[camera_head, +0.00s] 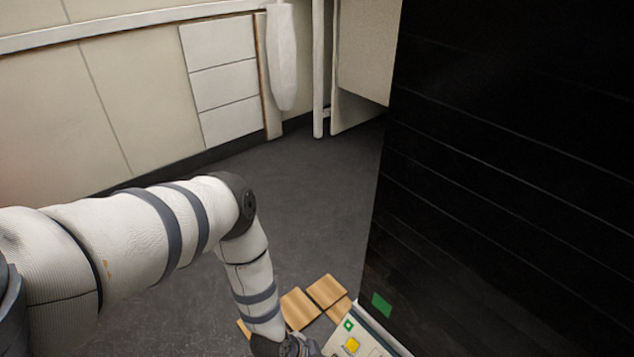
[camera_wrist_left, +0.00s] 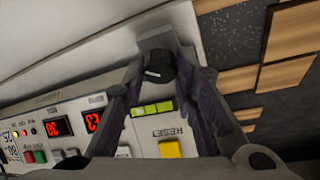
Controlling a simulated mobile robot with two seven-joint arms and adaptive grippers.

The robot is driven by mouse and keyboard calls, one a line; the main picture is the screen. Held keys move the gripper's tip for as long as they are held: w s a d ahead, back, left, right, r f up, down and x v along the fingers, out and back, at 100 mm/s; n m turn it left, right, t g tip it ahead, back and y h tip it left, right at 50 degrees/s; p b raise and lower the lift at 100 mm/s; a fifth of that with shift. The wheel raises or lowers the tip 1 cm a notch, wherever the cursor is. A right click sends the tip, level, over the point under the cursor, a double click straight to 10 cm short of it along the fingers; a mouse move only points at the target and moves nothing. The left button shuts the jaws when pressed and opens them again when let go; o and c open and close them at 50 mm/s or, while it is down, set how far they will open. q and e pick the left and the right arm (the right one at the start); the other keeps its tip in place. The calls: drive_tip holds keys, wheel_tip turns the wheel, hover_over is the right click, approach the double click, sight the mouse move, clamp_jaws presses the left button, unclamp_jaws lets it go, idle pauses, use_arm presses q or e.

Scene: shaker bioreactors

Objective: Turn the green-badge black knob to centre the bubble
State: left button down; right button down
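A black knob (camera_wrist_left: 158,68) with a white pointer line sits near the corner of a pale control panel in the left wrist view. My left gripper (camera_wrist_left: 160,62) has its two fingers apart, one on each side of the knob; contact is not clear. My left gripper (camera_head: 290,346) shows only partly there, at the bottom edge. The knob does not show clearly there. My right gripper is in neither view.
The panel also has a yellow RESET button (camera_wrist_left: 170,149), red displays (camera_wrist_left: 59,126) and small buttons (camera_wrist_left: 40,156). A tall black cabinet (camera_head: 510,190) with a green label (camera_head: 381,304) stands right beside the panel. Wooden tiles (camera_head: 326,291) lie on the grey floor.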

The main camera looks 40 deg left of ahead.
use_arm(q)
drive_tip(key=shift+n, duration=0.3)
drive_tip(key=shift+d+r+n+y+p, duration=0.1)
drive_tip(key=shift+n+y+p, duration=0.35)
drive_tip(key=shift+n, duration=0.45)
drive_tip(key=n+y+p, duration=0.1)
drive_tip(key=n, duration=0.2)
drive_tip(key=shift+d+n+t, duration=0.1)
drive_tip(key=shift+n+t, duration=0.2)
drive_tip(key=n+y, duration=0.1)
drive_tip(key=n, duration=0.2)
drive_tip(key=shift+y, duration=0.25)
drive_tip(key=shift+n+y, duration=0.5)
drive_tip(key=shift+n, duration=0.9)
drive_tip(key=shift+g, duration=0.4)
drive_tip(key=c, duration=1.6)
unclamp_jaws()
